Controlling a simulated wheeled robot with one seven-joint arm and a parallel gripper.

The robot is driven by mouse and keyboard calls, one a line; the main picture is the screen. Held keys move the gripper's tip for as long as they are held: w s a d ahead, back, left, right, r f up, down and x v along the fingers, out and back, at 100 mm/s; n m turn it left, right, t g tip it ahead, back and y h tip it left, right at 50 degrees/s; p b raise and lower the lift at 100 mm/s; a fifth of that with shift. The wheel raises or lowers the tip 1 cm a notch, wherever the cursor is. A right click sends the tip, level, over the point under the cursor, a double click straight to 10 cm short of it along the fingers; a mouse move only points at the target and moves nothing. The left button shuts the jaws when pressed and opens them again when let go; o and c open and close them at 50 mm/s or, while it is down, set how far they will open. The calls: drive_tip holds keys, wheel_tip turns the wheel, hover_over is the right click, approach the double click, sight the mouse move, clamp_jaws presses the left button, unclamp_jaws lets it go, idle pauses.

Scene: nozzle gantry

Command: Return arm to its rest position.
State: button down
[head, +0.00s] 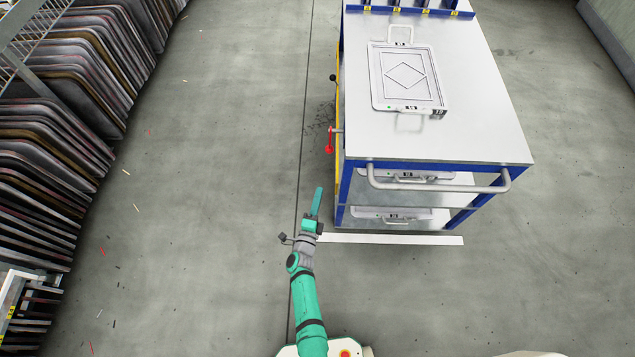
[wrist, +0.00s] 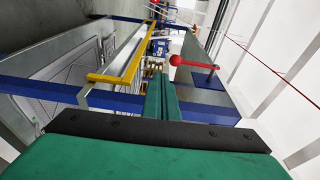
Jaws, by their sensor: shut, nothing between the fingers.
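My gripper (head: 317,202) shows in the head view at the end of my green arm, just left of the front left corner of the cart. Its fingers are together, with nothing between them. In the wrist view the green fingers (wrist: 162,98) are closed side by side and point away from the camera. A red ball-ended handle (wrist: 176,60) appears beside the fingertips there; whether they touch it I cannot tell. In the head view the red handle (head: 329,142) sits on the cart's left side, beyond the fingertips and apart from them.
A blue-framed cart (head: 470,125) with a push bar (head: 440,188) stands at the upper right. A white frame-like tray (head: 408,78) lies on its top, with others on lower shelves. A rack of dark panels (head: 60,130) lines the left. The floor (head: 215,180) between is mostly open, with small scraps.

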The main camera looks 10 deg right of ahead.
drive_tip(key=s+a+r+n+y, duration=0.1)
drive_tip(key=s+a+r+n, duration=0.2)
drive_tip(key=s, duration=0.5)
drive_tip(key=s+r+n+y, duration=0.2)
drive_tip(key=s+r+n, duration=0.15)
drive_tip(key=s, duration=0.35)
drive_tip(key=s+a+r+n+y, duration=0.1)
drive_tip(key=s+a+r+n, duration=0.1)
drive_tip(key=s+n, duration=0.45)
drive_tip(key=s+a+r+n+g+y, duration=0.1)
drive_tip(key=s+r+n+y, duration=0.1)
drive_tip(key=s+r+n, duration=0.7)
drive_tip(key=s+r, duration=0.7)
drive_tip(key=r, duration=0.3)
drive_tip(key=shift+a+r, duration=0.35)
drive_tip(key=shift+r, duration=0.05)
